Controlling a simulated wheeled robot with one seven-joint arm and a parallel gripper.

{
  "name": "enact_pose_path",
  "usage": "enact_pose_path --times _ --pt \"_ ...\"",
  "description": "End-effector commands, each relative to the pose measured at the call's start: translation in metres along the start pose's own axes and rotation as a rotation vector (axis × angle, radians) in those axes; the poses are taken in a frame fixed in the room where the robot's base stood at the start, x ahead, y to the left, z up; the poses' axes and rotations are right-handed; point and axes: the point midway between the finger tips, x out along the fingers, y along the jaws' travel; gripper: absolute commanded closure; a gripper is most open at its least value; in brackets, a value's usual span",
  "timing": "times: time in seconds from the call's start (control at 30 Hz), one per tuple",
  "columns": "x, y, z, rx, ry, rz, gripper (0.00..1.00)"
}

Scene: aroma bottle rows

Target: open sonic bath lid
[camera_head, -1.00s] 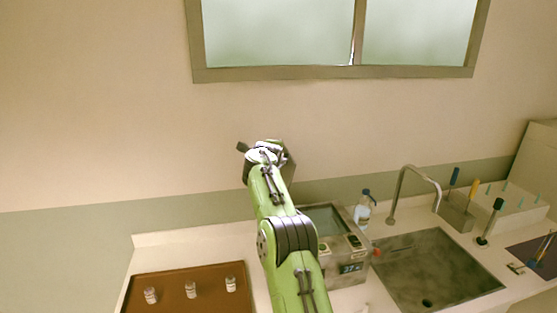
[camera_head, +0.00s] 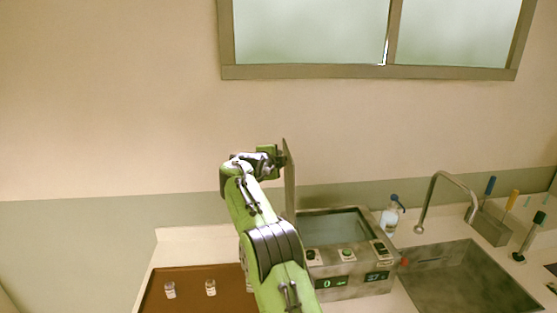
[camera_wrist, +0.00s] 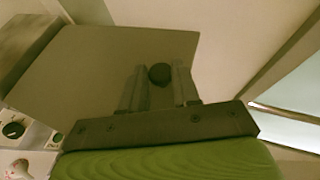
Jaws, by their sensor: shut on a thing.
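The sonic bath (camera_head: 338,284) stands on the counter left of the sink, with its rectangular basin uncovered. Its flat lid (camera_head: 290,185) stands about upright, nearly edge-on, at the basin's left side. My gripper (camera_head: 279,160) is left of the lid, near its upper part. In the wrist view my gripper (camera_wrist: 158,88) is shut on the round dark knob (camera_wrist: 159,74) of the lid, whose face (camera_wrist: 90,75) fills much of that view. My arm hides the bath's left front.
A brown tray (camera_head: 190,298) with small vials lies at the left. A bottle (camera_head: 390,218) stands behind the bath's right side. The sink (camera_head: 470,280) with a curved faucet (camera_head: 436,190) lies to the right. The wall above is bare below the window.

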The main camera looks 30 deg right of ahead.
Motion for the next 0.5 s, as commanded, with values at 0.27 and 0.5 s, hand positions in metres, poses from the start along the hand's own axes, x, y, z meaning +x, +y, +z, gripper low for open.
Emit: enact_pose_path --times 0.27,0.5 --pt "0.0007 0.0016 0.0002 0.000 0.000 0.004 0.49" --pt "0.0003 0.0005 -0.0001 0.002 0.000 0.001 0.46"
